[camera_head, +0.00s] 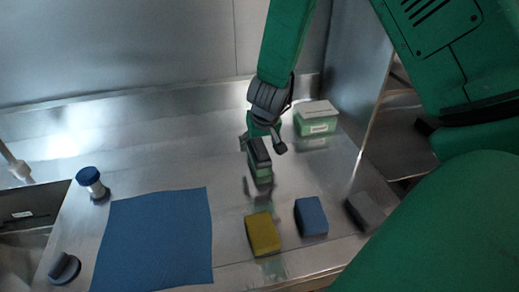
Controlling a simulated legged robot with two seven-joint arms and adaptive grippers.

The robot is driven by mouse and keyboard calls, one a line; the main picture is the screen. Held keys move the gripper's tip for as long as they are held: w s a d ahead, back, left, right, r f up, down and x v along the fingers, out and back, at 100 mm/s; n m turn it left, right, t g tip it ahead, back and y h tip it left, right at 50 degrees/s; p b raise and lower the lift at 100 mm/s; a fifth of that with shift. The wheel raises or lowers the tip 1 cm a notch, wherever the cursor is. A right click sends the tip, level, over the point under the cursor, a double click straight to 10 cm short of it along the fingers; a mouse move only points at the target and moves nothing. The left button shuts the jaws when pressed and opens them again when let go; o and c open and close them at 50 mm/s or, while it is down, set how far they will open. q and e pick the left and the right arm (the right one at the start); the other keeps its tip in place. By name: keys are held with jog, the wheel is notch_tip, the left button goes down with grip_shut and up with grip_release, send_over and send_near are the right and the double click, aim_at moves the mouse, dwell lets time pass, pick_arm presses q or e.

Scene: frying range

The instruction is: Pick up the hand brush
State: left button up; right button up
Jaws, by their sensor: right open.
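A narrow block-shaped thing with a dark top and a pale green lower part, which looks like the hand brush (260,172), stands on the steel counter near the middle of the view. My right gripper (262,145) reaches down from above, directly over it. The fingers are open, one on each side of its upper end. I cannot tell whether they touch it. The gripper partly hides the top of the brush. My left gripper is not in view.
A yellow sponge (263,234), a blue sponge (311,216) and a grey block (365,211) lie in front. A green-and-white box (316,118) stands behind right. A blue cloth (153,240), a blue-capped jar (91,182) and a dark rounded thing (65,268) are left.

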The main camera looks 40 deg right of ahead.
jog(key=x, duration=0.3)
jog(key=shift+w+a, duration=0.15)
jog(key=shift+a, duration=0.1)
jog(key=shift+d+f, duration=0.15)
jog(key=shift+d, duration=0.4)
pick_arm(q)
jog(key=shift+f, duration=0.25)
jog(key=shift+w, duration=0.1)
pick_arm(e)
jog(key=shift+a+f, duration=0.1)
jog(key=shift+a, duration=0.05)
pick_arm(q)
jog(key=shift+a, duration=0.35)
pick_arm(e)
jog(key=shift+a, duration=0.25)
jog(key=shift+d, duration=0.25)
jog(key=c, duration=1.5)
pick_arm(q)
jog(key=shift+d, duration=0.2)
